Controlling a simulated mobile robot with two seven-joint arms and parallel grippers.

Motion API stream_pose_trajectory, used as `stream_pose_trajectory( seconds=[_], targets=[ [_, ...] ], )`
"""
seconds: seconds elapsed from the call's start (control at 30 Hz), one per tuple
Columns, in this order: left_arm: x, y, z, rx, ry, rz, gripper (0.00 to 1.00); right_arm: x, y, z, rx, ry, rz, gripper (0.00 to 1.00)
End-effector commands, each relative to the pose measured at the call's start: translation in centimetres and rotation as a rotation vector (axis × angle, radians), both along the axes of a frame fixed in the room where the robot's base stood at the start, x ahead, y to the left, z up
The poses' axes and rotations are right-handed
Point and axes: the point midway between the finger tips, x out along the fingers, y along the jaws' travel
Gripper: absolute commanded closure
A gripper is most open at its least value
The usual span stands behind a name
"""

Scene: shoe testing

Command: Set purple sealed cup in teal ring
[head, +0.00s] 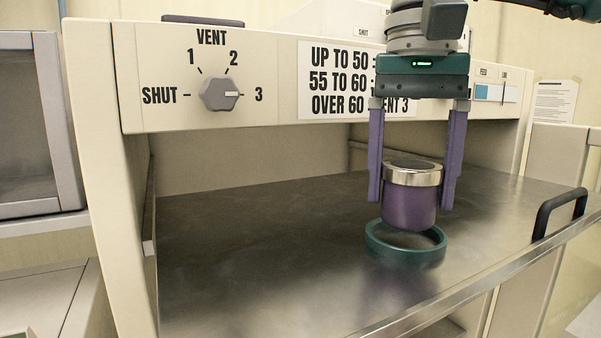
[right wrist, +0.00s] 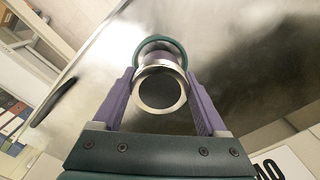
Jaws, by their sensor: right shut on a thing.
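The purple cup (head: 409,209) has a silver rim and a dark top, and it is upright. My right gripper (head: 413,190) is shut on it, with one purple finger on each side. In the right wrist view the cup's silver rim (right wrist: 160,100) sits between the fingers (right wrist: 160,92). The teal ring (head: 376,245) lies on the metal tray directly below the cup. The cup's bottom appears just above or within the ring's far part; I cannot tell whether it touches the tray. The ring also shows behind the cup in the right wrist view (right wrist: 160,42). My left gripper is not in view.
The metal tray (head: 260,250) is otherwise bare, with free room left of the ring. A black handle (head: 556,212) stands at its right edge. The cabinet's front panel above carries a vent knob (head: 220,93), pointing at 3, and a printed label (head: 335,75).

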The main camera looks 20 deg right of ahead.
Motion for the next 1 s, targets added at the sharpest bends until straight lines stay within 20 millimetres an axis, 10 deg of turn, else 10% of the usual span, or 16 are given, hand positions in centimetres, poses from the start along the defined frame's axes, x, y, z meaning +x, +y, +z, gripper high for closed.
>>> stream_pose_trajectory(
  seconds=[0.93, 0.97, 1.0],
  targets=[
    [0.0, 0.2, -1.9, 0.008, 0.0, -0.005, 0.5, 0.0, 0.0, -2.4, 0.0, 0.0, 0.0, 0.86],
    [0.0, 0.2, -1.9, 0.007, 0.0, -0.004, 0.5, 0.0, 0.0, -2.3, 0.0, 0.0, 0.0, 0.23],
    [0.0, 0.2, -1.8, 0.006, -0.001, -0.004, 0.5, 0.0, 0.0, -2.3, 0.0, 0.0, 0.0, 0.19]
  ],
)
